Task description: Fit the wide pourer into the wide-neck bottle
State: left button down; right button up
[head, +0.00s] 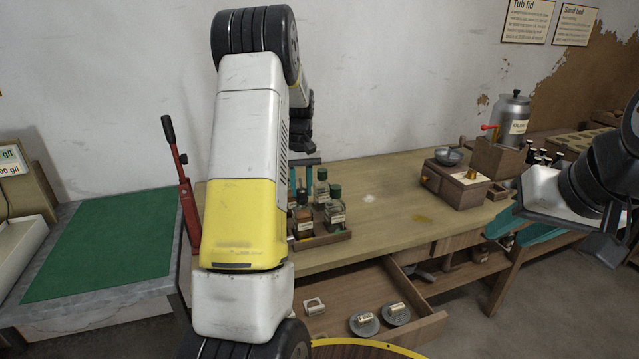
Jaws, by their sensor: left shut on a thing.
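My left arm rises large in front of the camera and comes down behind itself. My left gripper (305,172), with teal fingers, shows only in part beside the arm, over the left end of the wooden bench. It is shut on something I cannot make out. Small labelled glass bottles stand close to it in a wooden tray (325,241): a dark-capped one (321,188), another dark-capped one (335,214) and a brown one (304,222). I cannot tell which is the wide-neck bottle, nor pick out the wide pourer. My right gripper (606,248) is at the right edge, its jaws unclear.
An open drawer (430,328) under the bench holds two grey discs (396,313) and a small pale block (314,307). A wooden grinder box (456,184) and a metal canister (511,117) stand at the right. The bench middle (390,205) is clear. A green mat (100,245) lies left.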

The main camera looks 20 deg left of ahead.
pick_arm(q)
jog(key=c, duration=1)
grip_release()
jog(key=shift+c, duration=0.2)
jog(key=shift+r, duration=0.1)
jog(key=shift+r, duration=2.9)
